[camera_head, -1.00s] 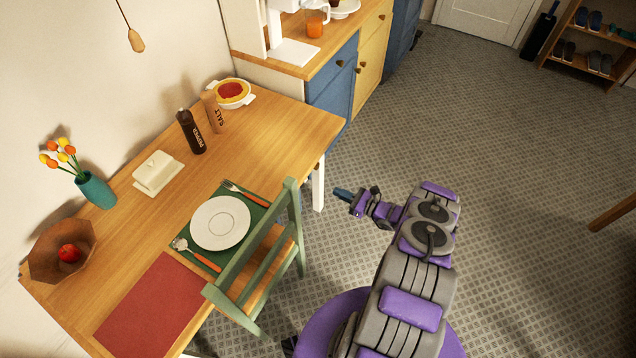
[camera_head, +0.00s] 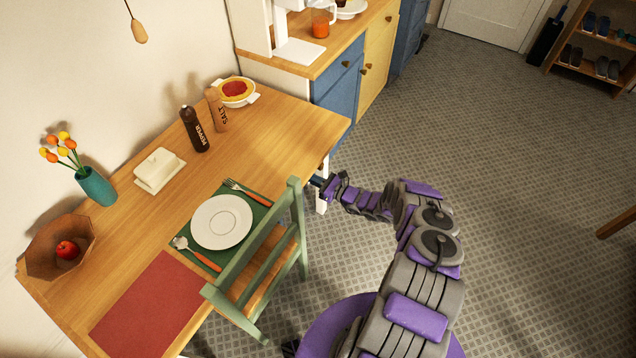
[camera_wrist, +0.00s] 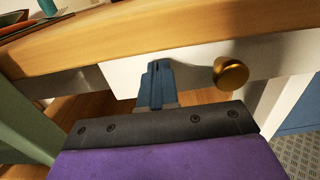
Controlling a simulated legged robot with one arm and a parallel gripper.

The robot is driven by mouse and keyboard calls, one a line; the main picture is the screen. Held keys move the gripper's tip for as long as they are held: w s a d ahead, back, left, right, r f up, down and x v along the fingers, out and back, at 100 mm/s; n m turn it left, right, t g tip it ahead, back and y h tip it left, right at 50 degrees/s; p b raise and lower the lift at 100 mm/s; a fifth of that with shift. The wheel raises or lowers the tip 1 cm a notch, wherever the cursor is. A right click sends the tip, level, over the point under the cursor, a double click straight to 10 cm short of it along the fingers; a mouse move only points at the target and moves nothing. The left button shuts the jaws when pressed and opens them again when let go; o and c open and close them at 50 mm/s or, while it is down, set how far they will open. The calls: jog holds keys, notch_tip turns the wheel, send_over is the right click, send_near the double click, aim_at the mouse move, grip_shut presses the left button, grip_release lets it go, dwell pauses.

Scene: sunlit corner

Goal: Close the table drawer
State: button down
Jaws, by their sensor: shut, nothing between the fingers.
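The wooden table (camera_head: 275,130) stands on the left in the head view, its edge facing my arm. In the wrist view, the white drawer front (camera_wrist: 195,76) sits under the tabletop edge (camera_wrist: 150,38), with a round brass knob (camera_wrist: 231,73) on its right part. My gripper (camera_wrist: 157,68) is shut and empty, its blue fingertips at the drawer front, left of the knob. I cannot tell whether they touch it. In the head view my gripper (camera_head: 318,183) is by the table's right edge, near the white leg; the drawer is mostly hidden there.
A green chair (camera_head: 262,255) stands at the table, left of my arm. Pepper and salt bottles, a plate and a vase stand on the table. A blue cabinet (camera_head: 340,97) is behind it.

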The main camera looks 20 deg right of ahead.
dwell(0.3)
jog(key=x, duration=0.4)
jog(key=shift+s+f+b, duration=0.1)
jog(key=shift+b, duration=0.3)
jog(key=shift+w+a, duration=0.25)
jog(key=shift+d+r, duration=0.1)
jog(key=shift+r, duration=0.15)
